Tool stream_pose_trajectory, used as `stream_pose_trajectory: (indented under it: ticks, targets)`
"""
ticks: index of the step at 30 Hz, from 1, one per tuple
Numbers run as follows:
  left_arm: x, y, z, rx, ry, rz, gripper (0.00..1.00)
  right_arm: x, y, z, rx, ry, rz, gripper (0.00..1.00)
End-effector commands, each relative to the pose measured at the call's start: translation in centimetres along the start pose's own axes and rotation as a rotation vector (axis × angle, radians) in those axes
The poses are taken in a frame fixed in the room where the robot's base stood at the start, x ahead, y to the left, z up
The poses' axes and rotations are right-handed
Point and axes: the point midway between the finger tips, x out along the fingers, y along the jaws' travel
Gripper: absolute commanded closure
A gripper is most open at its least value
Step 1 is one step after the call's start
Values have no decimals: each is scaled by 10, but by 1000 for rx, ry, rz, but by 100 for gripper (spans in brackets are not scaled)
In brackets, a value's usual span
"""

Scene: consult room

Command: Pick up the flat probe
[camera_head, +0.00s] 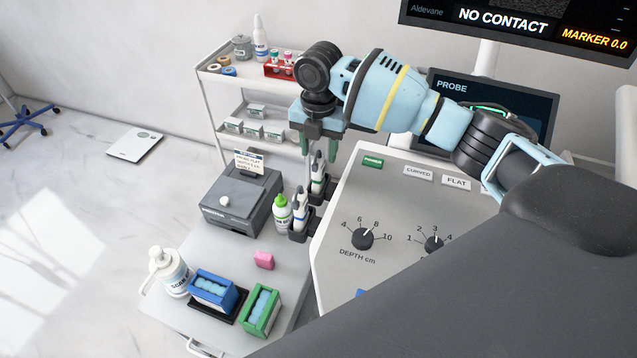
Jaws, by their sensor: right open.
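Two white-and-dark probes stand upright in dark holders on the left side of the console: a farther probe (318,172) and a nearer probe (299,208). I cannot tell from their shape which is the flat one. A small card (249,162) on the grey box mentions a flat probe. My left gripper is not in view.
The console (340,215) has knobs and a "FLAT" label (456,183). A green-capped bottle (282,214) stands close beside the nearer probe. A grey box (238,205), pump bottle (168,270), pink block (264,260) and blue and green boxes share the cart top. A shelf rack (213,100) stands behind.

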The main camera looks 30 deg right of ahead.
Motion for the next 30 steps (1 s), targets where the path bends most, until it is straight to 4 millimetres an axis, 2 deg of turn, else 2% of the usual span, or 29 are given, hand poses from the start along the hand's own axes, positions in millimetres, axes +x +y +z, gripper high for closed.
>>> stream_pose_trajectory:
  ticks: [6,9,18,27,28,30]
  targets:
    - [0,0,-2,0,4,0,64,32,0,-2,0,1,-3,52]
    - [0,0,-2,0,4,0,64,41,0,-2,-1,1,-2,52]
    - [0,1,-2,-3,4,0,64,43,0,-2,-2,0,-1,54]
    - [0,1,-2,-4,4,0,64,43,0,-2,-1,0,-1,93]
    - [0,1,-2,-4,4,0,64,43,0,-2,-1,0,-1,96]
    - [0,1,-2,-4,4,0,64,42,0,-2,-1,-1,0,96]
